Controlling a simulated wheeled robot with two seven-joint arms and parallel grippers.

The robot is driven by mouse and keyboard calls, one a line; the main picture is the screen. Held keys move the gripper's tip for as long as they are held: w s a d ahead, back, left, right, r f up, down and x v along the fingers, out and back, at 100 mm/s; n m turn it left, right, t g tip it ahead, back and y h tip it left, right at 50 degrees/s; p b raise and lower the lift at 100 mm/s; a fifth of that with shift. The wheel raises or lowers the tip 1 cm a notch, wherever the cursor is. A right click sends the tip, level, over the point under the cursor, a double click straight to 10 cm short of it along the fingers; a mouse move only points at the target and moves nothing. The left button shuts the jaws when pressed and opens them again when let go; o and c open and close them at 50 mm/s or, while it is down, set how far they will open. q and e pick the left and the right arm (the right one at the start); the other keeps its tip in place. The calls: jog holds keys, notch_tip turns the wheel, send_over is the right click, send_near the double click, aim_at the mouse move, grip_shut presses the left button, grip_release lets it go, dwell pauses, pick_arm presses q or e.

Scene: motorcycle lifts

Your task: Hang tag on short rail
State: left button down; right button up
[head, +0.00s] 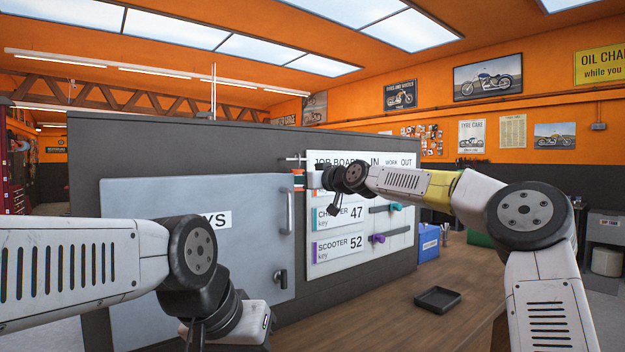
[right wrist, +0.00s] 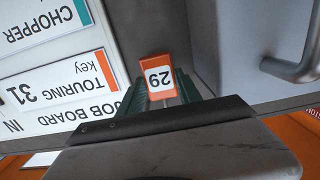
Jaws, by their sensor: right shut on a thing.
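My right gripper (head: 309,180) is in front of the left edge of the white job board (head: 335,262). In the right wrist view it (right wrist: 160,98) is shut on an orange tag (right wrist: 142,68) with a white number label, which appears upside down. The tag is held clear of the board. On the board, a dark rail (head: 380,209) in the chopper row carries a teal piece, and another rail (head: 398,234) in the scooter row carries a purple piece. My arm hides the touring row in the head view. My left gripper (head: 195,335) is low at left, its fingertips unclear.
A metal handle (right wrist: 292,68) is near my right gripper. A black tray (head: 437,300) and blue box (head: 428,243) are on the wooden bench (head: 380,315); its front is mostly clear.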

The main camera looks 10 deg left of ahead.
jog(key=shift+f, duration=0.25)
jog(key=o, duration=1.3)
jog(key=shift+o, duration=0.2)
jog(key=shift+s, duration=0.1)
